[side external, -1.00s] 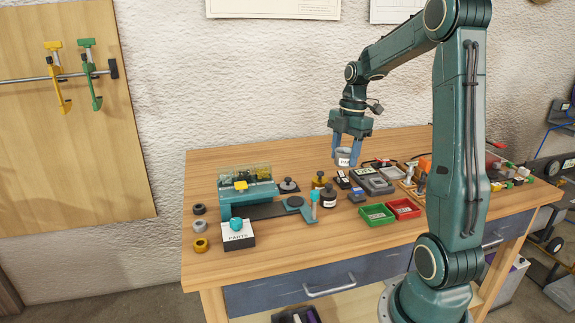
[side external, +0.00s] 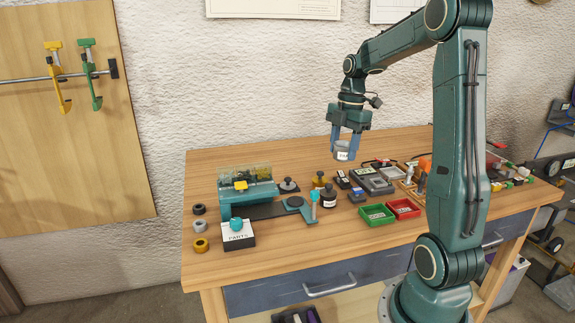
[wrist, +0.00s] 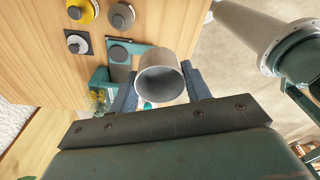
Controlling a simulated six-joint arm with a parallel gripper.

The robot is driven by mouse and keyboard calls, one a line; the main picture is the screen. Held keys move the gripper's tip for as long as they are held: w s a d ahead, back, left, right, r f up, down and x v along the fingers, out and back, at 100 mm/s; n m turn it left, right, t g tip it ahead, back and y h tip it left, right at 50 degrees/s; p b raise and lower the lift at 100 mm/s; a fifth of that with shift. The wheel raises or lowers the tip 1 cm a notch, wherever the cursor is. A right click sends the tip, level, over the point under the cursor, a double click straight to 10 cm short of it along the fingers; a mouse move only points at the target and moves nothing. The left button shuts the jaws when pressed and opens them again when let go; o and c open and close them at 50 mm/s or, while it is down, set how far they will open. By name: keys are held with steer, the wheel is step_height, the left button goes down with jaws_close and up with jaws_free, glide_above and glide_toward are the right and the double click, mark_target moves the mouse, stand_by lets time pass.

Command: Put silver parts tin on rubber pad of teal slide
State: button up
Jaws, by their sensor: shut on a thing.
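The silver parts tin (side external: 342,155) with a white label is held between the two blue-grey fingers of my gripper (side external: 345,146). It is in the air above the table, to the right of the teal slide (side external: 266,190). In the wrist view the open round mouth of the tin (wrist: 162,84) shows between the fingers. The round dark rubber pad (side external: 295,203) lies on the slide's flat dark carriage, beside the upright teal knob. The pad looks bare, and in the wrist view the pad (wrist: 118,54) is left of the tin.
A parts box (side external: 238,238) with a teal knob stands in front of the slide. Green (side external: 376,215) and red (side external: 403,208) trays lie at the front. Several rings lie at the left.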

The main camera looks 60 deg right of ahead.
step_height(320, 180, up, 2)
steer(key=r, duration=0.1)
glide_above(294, 201)
steer(key=s, duration=0.2)
steer(key=shift+w, duration=0.95)
steer(key=shift+d+f, duration=0.15)
steer(key=shift+f, duration=4.95)
steer(key=shift+d+f, duration=0.1)
steer(key=shift+f, duration=4.95)
steer(key=shift+f, duration=0.1)
steer(key=o, duration=1)
step_height(294, 201, up, 12)
steer(key=d, duration=0.1)
steer(key=shift+s+d, duration=0.2)
steer(key=shift+s, duration=0.05)
